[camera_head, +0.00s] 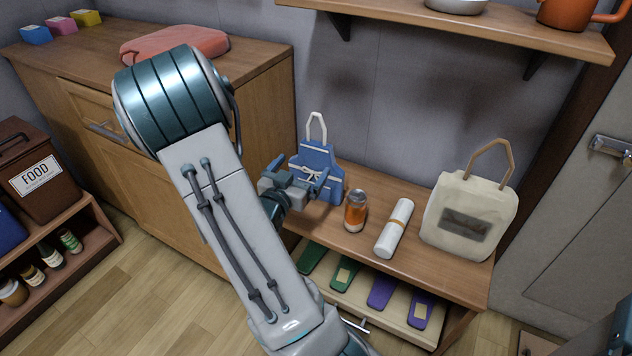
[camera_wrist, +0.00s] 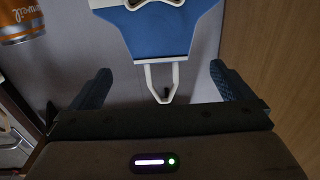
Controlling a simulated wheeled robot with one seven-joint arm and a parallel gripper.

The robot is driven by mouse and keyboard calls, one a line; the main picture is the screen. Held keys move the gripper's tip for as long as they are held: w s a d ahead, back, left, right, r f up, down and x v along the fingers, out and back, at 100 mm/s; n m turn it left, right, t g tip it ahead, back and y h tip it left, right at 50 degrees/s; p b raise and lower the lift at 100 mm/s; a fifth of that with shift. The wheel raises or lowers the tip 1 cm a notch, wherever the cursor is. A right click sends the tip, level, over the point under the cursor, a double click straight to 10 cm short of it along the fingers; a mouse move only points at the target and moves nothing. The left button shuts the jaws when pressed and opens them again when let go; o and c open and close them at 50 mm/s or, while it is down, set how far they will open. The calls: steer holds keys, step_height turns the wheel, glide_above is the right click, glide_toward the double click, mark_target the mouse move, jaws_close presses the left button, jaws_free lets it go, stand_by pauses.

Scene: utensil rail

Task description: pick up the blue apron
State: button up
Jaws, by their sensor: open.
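The blue apron (camera_head: 317,169) stands upright on the low wooden bench against the wall, with white ties and a white neck loop. My gripper (camera_head: 304,178) is in front of it and hides part of its left side. In the wrist view the apron (camera_wrist: 172,38) fills the top middle, and its white neck loop (camera_wrist: 147,76) reaches down between the two blue fingers of my gripper (camera_wrist: 160,88). The fingers are apart, one on each side of the loop. I cannot tell whether either finger touches the apron.
An open drawer (camera_head: 345,292) with several coloured items is below. A wooden cabinet (camera_head: 262,120) is at left, a shelf (camera_head: 490,28) above.

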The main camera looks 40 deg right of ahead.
mark_target(319, 145)
steer(key=b+x, duration=0.2)
steer(key=x, duration=0.9)
steer(key=c, duration=1.1)
